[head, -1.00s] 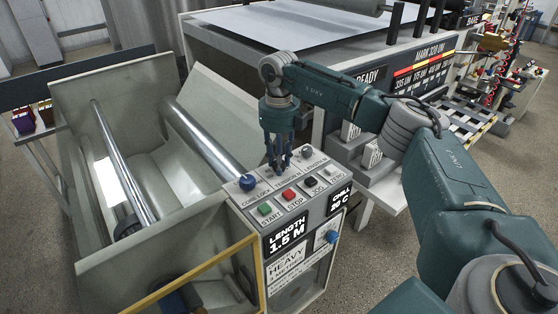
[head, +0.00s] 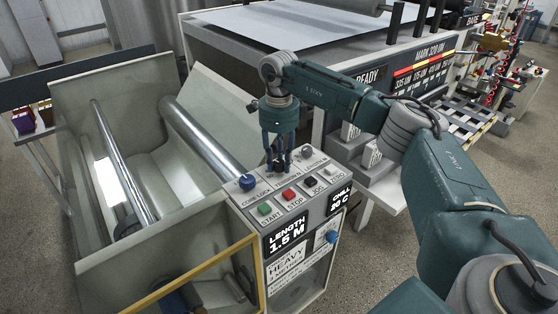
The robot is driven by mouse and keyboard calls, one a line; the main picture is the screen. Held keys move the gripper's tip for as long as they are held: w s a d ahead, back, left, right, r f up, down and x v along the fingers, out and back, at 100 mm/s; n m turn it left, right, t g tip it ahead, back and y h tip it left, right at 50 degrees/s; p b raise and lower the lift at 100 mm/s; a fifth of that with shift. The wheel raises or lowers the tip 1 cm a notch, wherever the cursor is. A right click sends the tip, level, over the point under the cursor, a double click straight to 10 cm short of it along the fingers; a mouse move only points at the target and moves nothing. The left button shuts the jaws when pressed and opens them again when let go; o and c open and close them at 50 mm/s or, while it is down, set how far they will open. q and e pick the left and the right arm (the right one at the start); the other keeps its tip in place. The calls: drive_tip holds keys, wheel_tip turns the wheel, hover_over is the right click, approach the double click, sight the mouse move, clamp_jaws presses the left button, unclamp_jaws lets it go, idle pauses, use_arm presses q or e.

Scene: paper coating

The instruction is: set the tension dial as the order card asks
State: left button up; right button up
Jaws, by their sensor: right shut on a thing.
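My right gripper (head: 279,168) points straight down at the top of the control panel (head: 262,213). Its fingers are shut on the tension dial, at the spot beside the TENSION label. The fingers hide the dial, so its pointer and setting cannot be read. A card on the panel front (head: 287,262) reads HEAVY with smaller text below; I cannot tell whether it is the order card. My left gripper is not in view.
A blue core lock knob (head: 247,182) is left of the gripper and a grey knob (head: 306,152) right. Green start (head: 264,208), red stop (head: 289,194) and dark buttons sit just in front. Metal rollers (head: 123,172) lie left; the coater (head: 300,30) stands behind.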

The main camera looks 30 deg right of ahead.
sight(279, 162)
drive_tip(key=n, duration=0.6)
drive_tip(key=shift+w+r, duration=0.15)
drive_tip(key=shift+r, duration=0.05)
idle(0.4)
drive_tip(key=o, duration=1.1)
drive_tip(key=shift+o, duration=0.2)
drive_tip(key=shift+f, duration=0.1)
wheel_tip(279, 162, up, 12)
